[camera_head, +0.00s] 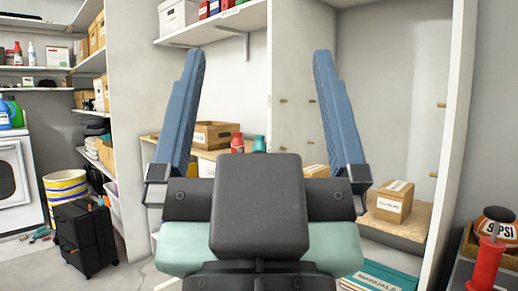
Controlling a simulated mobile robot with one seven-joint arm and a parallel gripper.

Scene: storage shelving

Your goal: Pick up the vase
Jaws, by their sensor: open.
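My gripper (260,56) fills the middle of the head view. Its two blue fingers point up and stand wide apart, with nothing between them. Beyond the gripper, a small red vessel (237,142) and a small teal vessel (259,143) stand side by side on a low wooden surface. Either could be the vase; I cannot tell which. Their lower parts are hidden behind my gripper's body. Both are well beyond the fingers and not touched.
A wooden crate (214,134) stands just left of the vessels. A white wall shelf (222,25) is above them. A cardboard box (395,201) sits on a shelf at right. A black wheeled case (85,236) and a yellow-striped bin (66,192) stand on the left floor.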

